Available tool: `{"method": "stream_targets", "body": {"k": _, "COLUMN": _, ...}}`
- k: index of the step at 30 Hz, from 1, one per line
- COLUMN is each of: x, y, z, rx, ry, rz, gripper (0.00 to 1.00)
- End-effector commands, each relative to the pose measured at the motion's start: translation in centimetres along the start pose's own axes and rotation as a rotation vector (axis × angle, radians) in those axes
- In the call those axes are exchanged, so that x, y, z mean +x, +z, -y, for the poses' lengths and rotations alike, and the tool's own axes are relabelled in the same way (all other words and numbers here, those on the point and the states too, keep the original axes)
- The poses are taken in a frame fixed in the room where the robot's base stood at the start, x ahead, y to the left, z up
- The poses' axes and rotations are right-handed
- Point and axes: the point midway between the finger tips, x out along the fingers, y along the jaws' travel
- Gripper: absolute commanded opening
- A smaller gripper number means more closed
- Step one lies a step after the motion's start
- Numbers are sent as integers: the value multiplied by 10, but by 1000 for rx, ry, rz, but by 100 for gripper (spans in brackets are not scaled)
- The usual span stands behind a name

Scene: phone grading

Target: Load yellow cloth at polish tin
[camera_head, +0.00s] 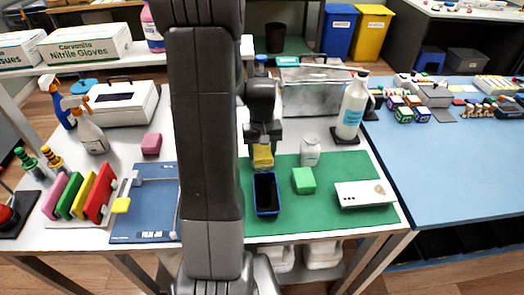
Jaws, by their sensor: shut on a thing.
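My gripper (263,140) points down over the green mat's far left part and is shut on the yellow cloth (263,157), which shows as a small yellow block below the fingers. I cannot tell whether the cloth touches anything below it. I cannot make out the polish tin for certain; the cloth, my gripper or my arm may hide it. A dark, blue-rimmed phone or tray (266,194) lies just in front of the cloth.
The green mat (325,225) also bears a green block (303,180), a small white jar (310,151) and a white box (364,194). A white bottle (352,107) stands behind right. Colored upright slabs (98,192) and a blue mat (145,185) lie left. My arm hides the middle.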

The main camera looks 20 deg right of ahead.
Motion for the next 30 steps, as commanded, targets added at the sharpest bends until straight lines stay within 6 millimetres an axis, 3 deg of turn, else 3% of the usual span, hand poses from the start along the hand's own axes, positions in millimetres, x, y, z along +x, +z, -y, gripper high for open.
{"method": "stream_targets", "body": {"k": 15, "x": 0, "y": 1, "z": 0, "rx": 1, "ry": -1, "rz": 3, "gripper": 34}}
{"method": "stream_targets", "body": {"k": 30, "x": -40, "y": 0, "z": 0, "rx": 0, "ry": 0, "rz": 0, "gripper": 34}}
